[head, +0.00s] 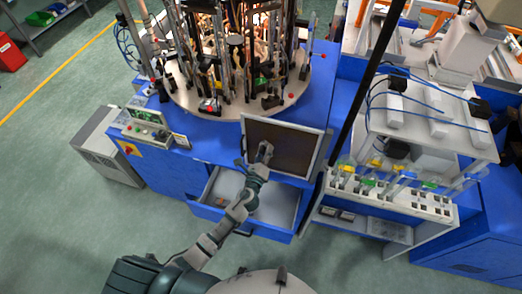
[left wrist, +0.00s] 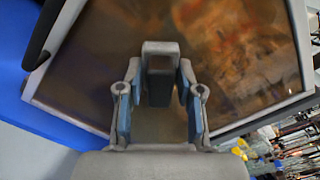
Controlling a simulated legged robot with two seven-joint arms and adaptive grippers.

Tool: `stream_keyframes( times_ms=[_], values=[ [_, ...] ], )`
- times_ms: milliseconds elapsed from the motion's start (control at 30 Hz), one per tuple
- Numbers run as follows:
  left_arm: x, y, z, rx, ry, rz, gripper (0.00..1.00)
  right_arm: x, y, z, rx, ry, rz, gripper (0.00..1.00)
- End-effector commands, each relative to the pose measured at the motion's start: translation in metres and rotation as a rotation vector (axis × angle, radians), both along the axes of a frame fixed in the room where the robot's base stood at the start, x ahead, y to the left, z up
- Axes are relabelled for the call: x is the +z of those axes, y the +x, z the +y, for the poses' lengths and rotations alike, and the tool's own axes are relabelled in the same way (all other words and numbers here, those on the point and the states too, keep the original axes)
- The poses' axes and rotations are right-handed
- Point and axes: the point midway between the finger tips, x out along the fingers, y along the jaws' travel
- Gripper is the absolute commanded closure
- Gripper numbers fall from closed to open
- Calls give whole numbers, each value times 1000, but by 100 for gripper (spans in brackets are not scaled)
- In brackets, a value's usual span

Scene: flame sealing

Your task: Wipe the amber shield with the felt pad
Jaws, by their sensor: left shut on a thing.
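The amber shield (head: 290,149) is a dark brown translucent panel in a light grey frame, standing tilted at the front of the blue machine in the head view. It fills much of the left wrist view (left wrist: 240,45), with cloudy orange-brown patches. My left gripper (head: 265,150) is in front of the shield's left part. In the left wrist view the gripper (left wrist: 158,88) is shut on the felt pad (left wrist: 159,88), a dark block with a grey top piece between the fingers. The pad lies over the panel; I cannot tell whether it touches. My right gripper is not in view.
An open drawer (head: 213,214) sits below the shield with a small item inside. A round turntable (head: 185,92) with many upright tools stands behind it. A white rack with glass tubes (head: 388,192) is to the right.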

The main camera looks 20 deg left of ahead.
Motion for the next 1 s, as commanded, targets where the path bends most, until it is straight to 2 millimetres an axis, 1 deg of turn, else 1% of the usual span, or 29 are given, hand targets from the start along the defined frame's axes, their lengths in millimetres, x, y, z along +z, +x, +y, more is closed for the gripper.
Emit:
stream_keyframes(
  times_ms=[100, 200, 367, 467, 800, 1000],
  values=[
    [0, -1, -12, 0, -2, 0, 92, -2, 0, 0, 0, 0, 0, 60],
    [0, -2, -19, 1, 0, 1, 92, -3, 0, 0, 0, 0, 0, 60],
    [0, -2, -24, 0, 1, 0, 92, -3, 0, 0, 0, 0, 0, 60],
    [0, -2, -31, -1, -1, -1, 92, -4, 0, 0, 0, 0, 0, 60],
    [0, 0, -60, 0, 0, 0, 92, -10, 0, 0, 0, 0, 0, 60],
    [0, 0, -62, 0, 1, 0, 92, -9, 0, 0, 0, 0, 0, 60]
  ],
)
